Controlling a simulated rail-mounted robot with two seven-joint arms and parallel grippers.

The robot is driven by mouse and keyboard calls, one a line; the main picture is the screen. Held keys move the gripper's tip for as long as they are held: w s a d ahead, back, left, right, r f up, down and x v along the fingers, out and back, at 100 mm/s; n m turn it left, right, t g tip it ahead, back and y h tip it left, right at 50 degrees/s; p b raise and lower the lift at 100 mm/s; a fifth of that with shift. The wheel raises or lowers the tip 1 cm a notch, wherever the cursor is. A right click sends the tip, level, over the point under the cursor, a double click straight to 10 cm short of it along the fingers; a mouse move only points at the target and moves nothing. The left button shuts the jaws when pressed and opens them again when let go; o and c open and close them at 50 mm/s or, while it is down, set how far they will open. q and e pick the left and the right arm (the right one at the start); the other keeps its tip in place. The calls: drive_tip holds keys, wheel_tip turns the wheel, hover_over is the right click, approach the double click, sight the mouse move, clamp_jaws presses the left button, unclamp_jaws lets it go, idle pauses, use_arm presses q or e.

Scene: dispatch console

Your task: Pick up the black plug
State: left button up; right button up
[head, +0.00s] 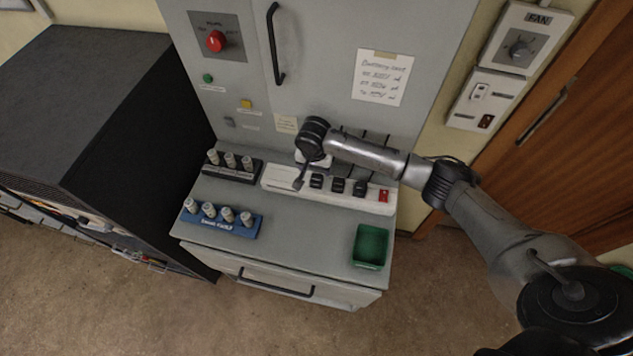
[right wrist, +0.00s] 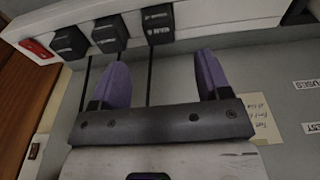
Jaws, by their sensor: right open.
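Several black plugs sit in a row in a white power strip on the console's shelf. In the head view these are a left plug (head: 316,181), a middle plug (head: 338,185) and a right plug (head: 360,188). In the right wrist view the same row appears reversed, with one labelled plug (right wrist: 158,24) nearest the jaws, then a second (right wrist: 108,33) and a third (right wrist: 68,42). My right gripper (head: 302,178) is over the strip's left part; its purple fingers (right wrist: 162,65) are apart with no plug between them. My left gripper is not in view.
The white strip (head: 280,179) has a red switch (head: 383,195) at its right end. A black rack (head: 233,174) and a blue rack (head: 220,225) hold grey cylinders at left. A green tray (head: 370,246) stands front right. Black cords run behind the plugs. The shelf's front middle is clear.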

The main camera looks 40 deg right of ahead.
sight(317, 178)
drive_tip(key=shift+w+d+f, duration=0.1)
drive_tip(key=shift+d+f, duration=0.1)
drive_tip(key=shift+f, duration=1.55)
drive_tip(key=shift+w+d+f, duration=0.1)
drive_tip(key=shift+d+f, duration=0.1)
drive_tip(key=shift+f, duration=1.55)
drive_tip(key=shift+c, duration=0.3)
drive_tip(key=c, duration=1)
drive_tip(key=shift+o, duration=0.2)
drive_tip(key=shift+r+p, duration=0.1)
drive_tip(key=shift+p, duration=0.2)
